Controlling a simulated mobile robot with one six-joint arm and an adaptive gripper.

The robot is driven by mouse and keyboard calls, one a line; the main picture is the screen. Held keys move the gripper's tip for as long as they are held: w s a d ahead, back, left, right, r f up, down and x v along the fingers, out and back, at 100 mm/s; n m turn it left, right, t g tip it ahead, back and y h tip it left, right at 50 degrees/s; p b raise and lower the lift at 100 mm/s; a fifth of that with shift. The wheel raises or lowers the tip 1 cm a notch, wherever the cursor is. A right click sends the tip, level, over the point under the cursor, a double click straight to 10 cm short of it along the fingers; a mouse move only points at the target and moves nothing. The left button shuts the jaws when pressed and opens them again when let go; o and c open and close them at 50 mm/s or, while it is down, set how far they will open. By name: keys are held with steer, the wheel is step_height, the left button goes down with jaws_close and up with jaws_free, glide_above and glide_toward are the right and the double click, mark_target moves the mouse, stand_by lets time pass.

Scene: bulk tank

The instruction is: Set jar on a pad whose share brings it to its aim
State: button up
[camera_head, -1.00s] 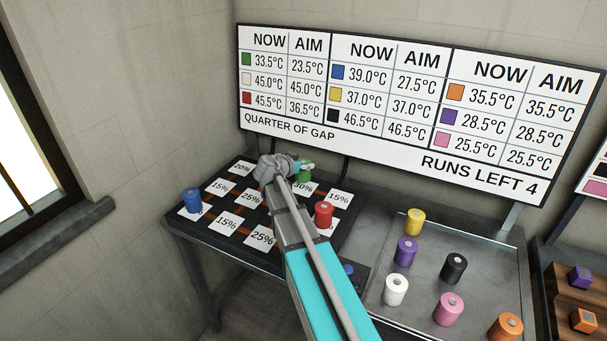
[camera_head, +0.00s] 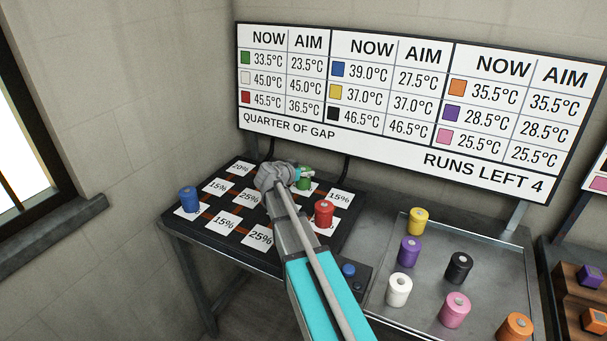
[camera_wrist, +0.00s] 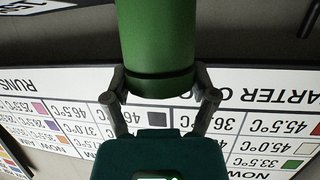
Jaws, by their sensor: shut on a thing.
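My gripper (camera_wrist: 162,98) is shut on the green jar (camera_wrist: 155,45), with a finger on each side of it. In the head view the green jar (camera_head: 304,184) is at or just above a pad in the back row of the dark table, left of a 15% pad (camera_head: 340,199); I cannot tell if it touches. My arm hides part of the pads. The blue jar (camera_head: 188,199) stands on a front-left pad, the red jar (camera_head: 323,212) on a right-hand pad. The board (camera_head: 400,110) reads green 33.5 now, 23.5 aim, and "QUARTER OF GAP", "RUNS LEFT 4".
A metal tray (camera_head: 430,310) on the right holds yellow (camera_head: 419,220), purple (camera_head: 409,250), black (camera_head: 459,267), white (camera_head: 398,289), pink (camera_head: 455,309) and orange (camera_head: 514,328) jars. A blue button (camera_head: 348,270) sits by the pads. Visible free pads include 20% (camera_head: 240,168) and 25% (camera_head: 259,236).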

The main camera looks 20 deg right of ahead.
steer(key=shift+f, duration=0.15)
steer(key=o, duration=1.1)
steer(key=shift+r, duration=0.2)
steer(key=shift+s+a+r, duration=0.1)
steer(key=p+v, duration=0.4)
steer(key=v, duration=0.7)
steer(key=shift+s+a+p, duration=0.1)
steer(key=shift+a+p, duration=0.2)
steer(key=shift+p, duration=0.05)
